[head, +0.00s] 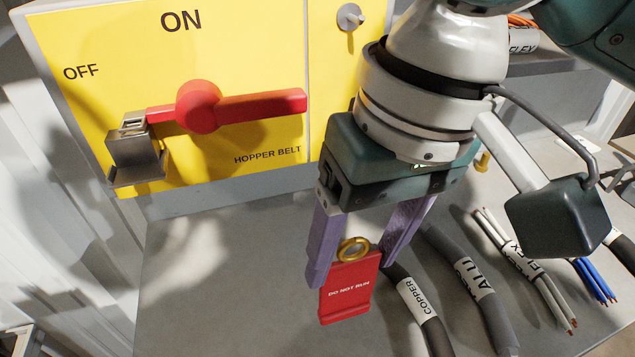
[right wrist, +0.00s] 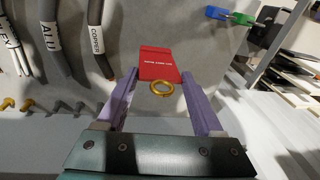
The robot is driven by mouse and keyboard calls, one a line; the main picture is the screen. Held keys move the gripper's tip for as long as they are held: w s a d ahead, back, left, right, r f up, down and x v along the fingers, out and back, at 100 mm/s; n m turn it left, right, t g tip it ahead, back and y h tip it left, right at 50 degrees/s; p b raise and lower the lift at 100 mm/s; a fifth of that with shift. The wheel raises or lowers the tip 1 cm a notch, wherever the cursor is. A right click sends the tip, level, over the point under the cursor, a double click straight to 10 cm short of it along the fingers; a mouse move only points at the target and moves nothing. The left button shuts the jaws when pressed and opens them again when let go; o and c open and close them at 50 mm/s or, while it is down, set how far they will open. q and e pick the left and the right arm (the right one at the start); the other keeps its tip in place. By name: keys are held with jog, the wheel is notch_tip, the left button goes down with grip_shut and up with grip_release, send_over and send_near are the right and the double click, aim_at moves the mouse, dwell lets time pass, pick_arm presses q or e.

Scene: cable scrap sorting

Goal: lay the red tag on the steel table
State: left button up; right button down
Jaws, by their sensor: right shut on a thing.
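My right gripper (head: 352,268) reaches down in front of the yellow panel, its two purple fingers shut on the red tag (head: 347,297). The tag reads "DO NOT RUN" and has a brass ring (head: 354,248) at its upper end. It hangs tilted below the fingertips, over the grey steel table (head: 215,290); I cannot tell whether its lower end touches the table. In the right wrist view the red tag (right wrist: 158,65) and its ring (right wrist: 161,88) show between the fingers (right wrist: 160,98). My left gripper is not in view.
Labelled cable pieces, COPPER (head: 422,312), ALU (head: 470,285) and FLEX (head: 525,265), lie right of the tag. Blue wires (head: 595,282) lie farther right. The yellow panel (head: 235,65) with a red switch handle (head: 205,105) stands behind. The table left of the tag is clear.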

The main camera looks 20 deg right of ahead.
aim_at(353, 307)
notch_tip(353, 307, down, 12)
jog(key=shift+r+b, duration=0.25)
jog(key=shift+b, duration=0.8)
jog(key=shift+f, duration=0.1)
grip_release()
jog(key=shift+f, duration=0.1)
